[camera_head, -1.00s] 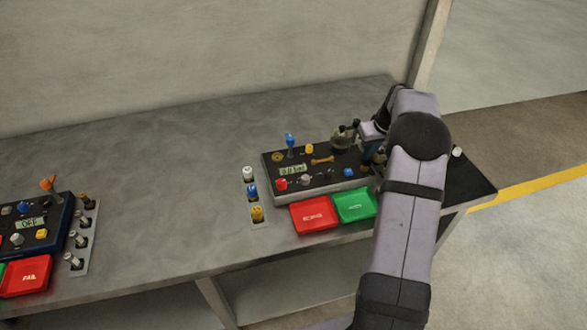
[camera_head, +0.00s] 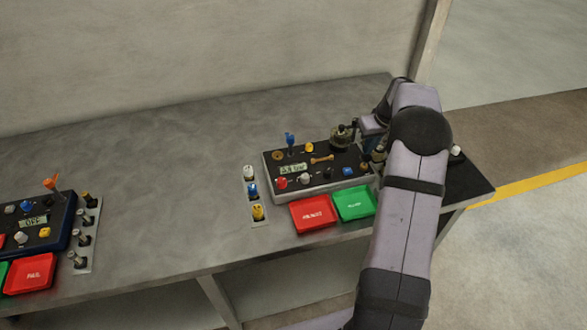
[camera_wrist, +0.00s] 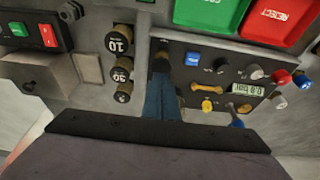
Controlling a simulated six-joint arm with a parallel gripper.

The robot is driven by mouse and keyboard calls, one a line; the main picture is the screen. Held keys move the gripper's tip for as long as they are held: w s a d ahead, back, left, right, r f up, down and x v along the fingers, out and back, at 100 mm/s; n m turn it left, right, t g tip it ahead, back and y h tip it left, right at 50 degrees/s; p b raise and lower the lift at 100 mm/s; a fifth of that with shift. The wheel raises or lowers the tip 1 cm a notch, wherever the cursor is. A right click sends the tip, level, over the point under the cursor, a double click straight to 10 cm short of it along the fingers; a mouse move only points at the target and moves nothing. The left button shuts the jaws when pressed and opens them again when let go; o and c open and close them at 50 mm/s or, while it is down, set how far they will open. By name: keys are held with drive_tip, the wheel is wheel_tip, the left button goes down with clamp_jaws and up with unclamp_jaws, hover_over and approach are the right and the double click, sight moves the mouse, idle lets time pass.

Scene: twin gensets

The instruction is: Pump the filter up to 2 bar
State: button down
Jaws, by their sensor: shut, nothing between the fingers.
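The test panel (camera_head: 318,164) is a dark sloped box with knobs and a small display (camera_head: 293,170). In the wrist view the display (camera_wrist: 246,89) seems to read 0.8 bar. A round olive-brown, dark-topped unit (camera_head: 341,139), perhaps the filter with its pump, stands behind the panel's right part. My gripper (camera_head: 354,127) is at that unit's top right in the head view; whether it touches is too small to tell. In the wrist view my gripper (camera_wrist: 161,62) is shut and empty, beside the panel (camera_wrist: 206,60); its fingers hide what lies below them.
A red tray (camera_head: 313,214) and a green tray (camera_head: 354,204) lie in front of the panel. Dark numbered knobs (camera_wrist: 119,40) stand close to my fingers. A plate with white, blue and yellow fittings (camera_head: 253,193) lies left. A second panel (camera_head: 34,222) is far left; bench between is clear.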

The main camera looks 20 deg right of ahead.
sight(367, 157)
drive_tip(key=shift+f, duration=0.2)
drive_tip(key=shift+s+f+b, duration=0.1)
drive_tip(key=shift+f+b, duration=0.95)
drive_tip(key=shift+f, duration=0.45)
drive_tip(key=shift+r+p, duration=1.25)
drive_tip(key=shift+r, duration=0.5)
drive_tip(key=shift+f, duration=0.15)
drive_tip(key=shift+f+b, duration=1.05)
drive_tip(key=shift+f, duration=0.45)
drive_tip(key=shift+r, duration=0.1)
drive_tip(key=shift+r+p, duration=1.1)
drive_tip(key=shift+r, duration=0.45)
drive_tip(key=shift+f, duration=0.2)
drive_tip(key=shift+r+p, duration=1.35)
drive_tip(key=shift+r, duration=0.7)
